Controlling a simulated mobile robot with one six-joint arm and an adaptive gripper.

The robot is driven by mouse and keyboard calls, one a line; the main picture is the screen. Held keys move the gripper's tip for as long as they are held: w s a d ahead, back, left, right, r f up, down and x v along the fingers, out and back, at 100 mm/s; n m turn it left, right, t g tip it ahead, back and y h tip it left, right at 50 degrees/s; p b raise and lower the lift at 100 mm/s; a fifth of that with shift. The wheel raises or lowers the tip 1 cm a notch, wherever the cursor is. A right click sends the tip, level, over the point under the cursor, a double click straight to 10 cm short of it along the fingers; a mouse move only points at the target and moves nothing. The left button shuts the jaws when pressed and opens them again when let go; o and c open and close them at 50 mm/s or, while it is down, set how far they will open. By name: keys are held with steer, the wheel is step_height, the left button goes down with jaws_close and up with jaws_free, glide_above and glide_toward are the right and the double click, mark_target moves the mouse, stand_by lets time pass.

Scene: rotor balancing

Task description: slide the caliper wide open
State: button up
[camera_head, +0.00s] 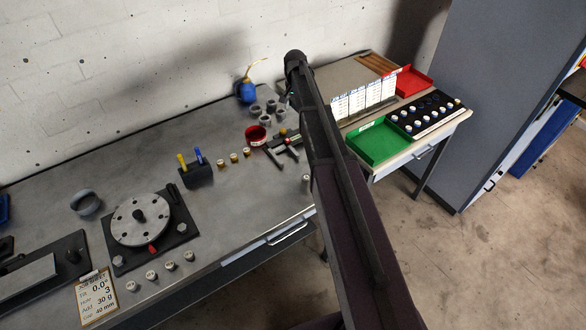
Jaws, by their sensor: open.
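The caliper (284,146) lies on the grey workbench (235,200), just right of a small red bowl (256,133). It is small in the picture. Its grey jaws point toward the front, and a small yellow part shows at its back edge. My dark arm crosses the view just right of it and may hide its right end. How far the caliper is open is hard to tell. My gripper does not show; only the arm links are visible.
A round drilled rotor disc (140,219) sits on a black base. Several small weights, a pen block (196,172), grey rings (270,106) and a blue oiler (247,90) stand around. A side table holds a green tray (381,146) and a red tray (413,80).

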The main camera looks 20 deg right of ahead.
steer(key=s+a+f+n+b, duration=0.2)
steer(key=s, duration=0.6)
steer(key=s+a+f+n+b, duration=0.2)
steer(key=s+a+f+b, duration=0.1)
steer(key=s, duration=0.5)
steer(key=s+a+f+n+b, duration=0.1)
steer(key=s+a+f+b, duration=0.1)
steer(key=s, duration=0.6)
steer(key=shift+s+a+f+n+b, duration=0.2)
steer(key=shift+s+a+n+b, duration=0.15)
steer(key=shift+n+b, duration=0.1)
steer(key=s+a+n, duration=0.1)
steer(key=s, duration=0.6)
steer(key=shift+s+a+n, duration=0.2)
steer(key=shift+n, duration=0.15)
